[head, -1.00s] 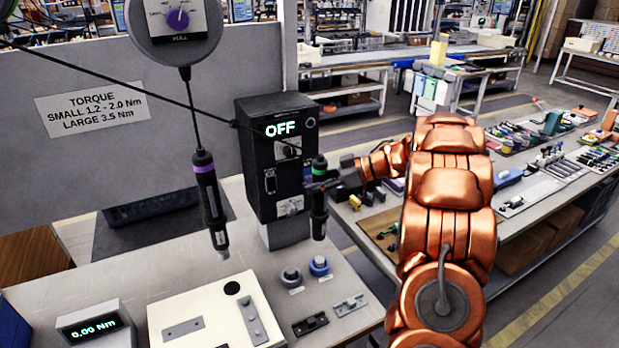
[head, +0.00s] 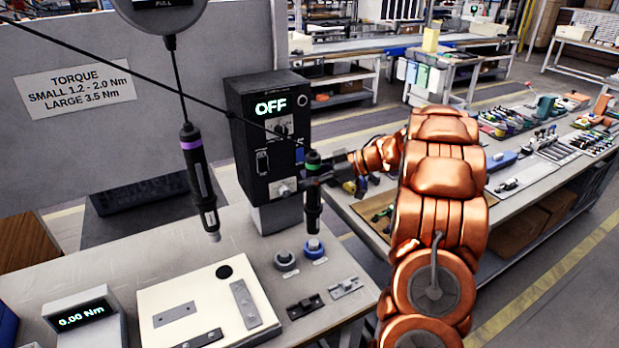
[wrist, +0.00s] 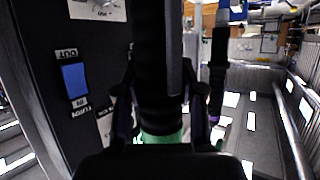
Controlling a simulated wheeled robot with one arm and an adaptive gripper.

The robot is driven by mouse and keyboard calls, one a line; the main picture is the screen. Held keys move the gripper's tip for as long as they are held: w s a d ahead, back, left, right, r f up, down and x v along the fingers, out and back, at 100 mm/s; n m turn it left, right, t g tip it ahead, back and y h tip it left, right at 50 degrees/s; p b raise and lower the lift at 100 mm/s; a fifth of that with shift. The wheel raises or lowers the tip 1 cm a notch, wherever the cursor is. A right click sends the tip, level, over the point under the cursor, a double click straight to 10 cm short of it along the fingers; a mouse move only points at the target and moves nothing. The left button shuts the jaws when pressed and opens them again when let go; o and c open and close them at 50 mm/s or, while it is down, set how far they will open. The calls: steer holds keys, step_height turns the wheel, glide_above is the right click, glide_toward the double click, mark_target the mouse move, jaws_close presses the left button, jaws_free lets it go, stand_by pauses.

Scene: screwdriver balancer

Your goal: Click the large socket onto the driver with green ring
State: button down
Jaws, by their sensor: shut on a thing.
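The driver with green ring (head: 313,211) is dark and hangs upright, with its green band near the top. My gripper (head: 315,182) is shut on it just below the band. In the wrist view the green ring (wrist: 163,137) shows between the fingers, with the dark driver body beyond it. A blue socket (head: 313,250) stands on the bench directly below the driver's tip. The tip looks very close to it, but I cannot tell whether they touch. A grey socket (head: 285,261) stands just left of it. Their small labels are unreadable.
A second driver with a purple ring (head: 200,182) hangs at the left. A black box (head: 263,150) reading OFF stands close behind my gripper. A cream fixture plate (head: 180,325), small dark and metal parts, and a 0.00 Nm display (head: 84,312) are on the bench.

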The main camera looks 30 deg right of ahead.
mark_target(311, 192)
steer(key=shift+d+f, duration=0.1)
steer(key=shift+f, duration=0.1)
steer(key=shift+d+f, duration=0.1)
steer(key=shift+f, duration=0.5)
steer(key=shift+s+f+b, duration=0.1)
steer(key=shift+f+b, duration=0.65)
steer(key=shift+f, duration=1.1)
stand_by(2.1)
steer(key=shift+r, duration=0.15)
steer(key=shift+r+p, duration=2.95)
steer(key=shift+r, duration=0.75)
steer(key=shift+f, duration=0.1)
